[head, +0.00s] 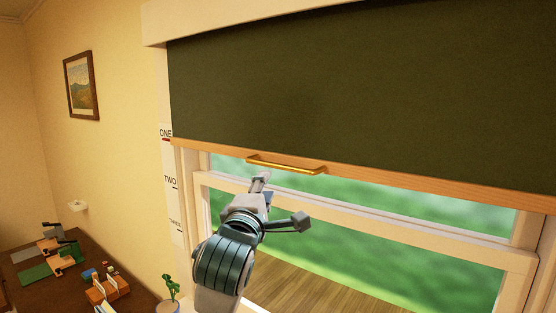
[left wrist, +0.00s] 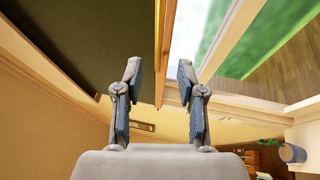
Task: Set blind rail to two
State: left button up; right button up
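A dark green blind (head: 350,80) covers the upper window, with a wooden rail (head: 420,187) along its lower edge. A brass handle (head: 286,165) is fixed to the rail. The rail's left end is level with the ONE mark on the white scale (head: 172,205); TWO and THREE are lower. My left gripper (head: 281,202) is open and empty, just below the handle and apart from it. In the left wrist view, my open gripper (left wrist: 159,72) has the blind (left wrist: 90,40) and rail edge beyond its fingers. I cannot make out the handle there. My right gripper is not in view.
The window frame (head: 400,228) runs behind and below my left gripper. A dark desk (head: 30,280) at lower left holds a wooden organiser (head: 108,290) and other small items. A potted plant (head: 170,290) stands near the scale. A framed picture (head: 81,86) hangs on the wall.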

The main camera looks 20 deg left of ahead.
aim_at(277, 167)
pick_arm(q)
jog(key=w+p, duration=0.1)
jog(key=w, duration=0.2)
jog(key=w+r+p, duration=0.1)
jog(key=w, duration=0.2)
jog(key=w+r+p, duration=0.1)
jog(key=w, duration=0.3)
jog(key=shift+p, duration=0.4)
jog(key=shift+w+d+f, duration=0.1)
jog(key=shift+w+d, duration=0.05)
jog(key=shift+w, duration=0.25)
jog(key=shift+a, duration=0.2)
jog(key=shift+c, duration=0.4)
jog(key=shift+a, duration=0.15)
grip_shut()
